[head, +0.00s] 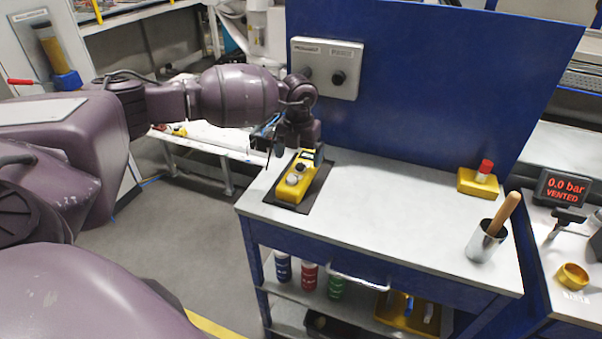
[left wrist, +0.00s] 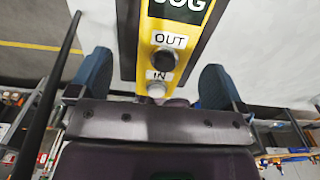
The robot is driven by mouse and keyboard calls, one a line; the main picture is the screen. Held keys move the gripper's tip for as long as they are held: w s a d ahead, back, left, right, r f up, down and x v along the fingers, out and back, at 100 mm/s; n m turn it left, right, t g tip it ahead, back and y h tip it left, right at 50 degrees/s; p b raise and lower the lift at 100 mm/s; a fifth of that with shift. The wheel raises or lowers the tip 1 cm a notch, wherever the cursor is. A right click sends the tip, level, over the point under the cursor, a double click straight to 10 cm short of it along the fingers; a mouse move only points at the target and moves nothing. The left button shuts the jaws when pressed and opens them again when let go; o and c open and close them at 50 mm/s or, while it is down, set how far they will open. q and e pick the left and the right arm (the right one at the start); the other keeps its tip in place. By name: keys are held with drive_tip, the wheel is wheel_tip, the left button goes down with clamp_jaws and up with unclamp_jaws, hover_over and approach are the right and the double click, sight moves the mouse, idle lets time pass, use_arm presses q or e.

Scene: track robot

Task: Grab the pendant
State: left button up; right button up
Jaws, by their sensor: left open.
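The pendant (head: 297,178) is a yellow box with round buttons. It lies on a dark mat (head: 325,180) at the left end of the grey bench top. My left gripper (head: 276,136) is at the far end of the pendant, just above the bench. In the left wrist view the pendant (left wrist: 183,28) shows a dark OUT button, a pale IN button and a dark label, partly cut off. It runs between the two blue fingers of my left gripper (left wrist: 155,78), which stand apart with gaps on both sides. My right gripper is not in view.
A blue panel (head: 430,70) with a grey switch box (head: 327,68) rises behind the bench (head: 390,210). A yellow block with a red knob (head: 478,180) and a metal cup with a wooden handle (head: 487,242) stand at the right. The bench middle is clear.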

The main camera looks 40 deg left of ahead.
sight(301, 163)
use_arm(q)
drive_tip(key=f, duration=0.5)
drive_tip(key=shift+w+d, duration=0.1)
drive_tip(key=shift+d, duration=0.25)
drive_tip(key=c, duration=1.4)
drive_tip(key=shift+r, duration=0.15)
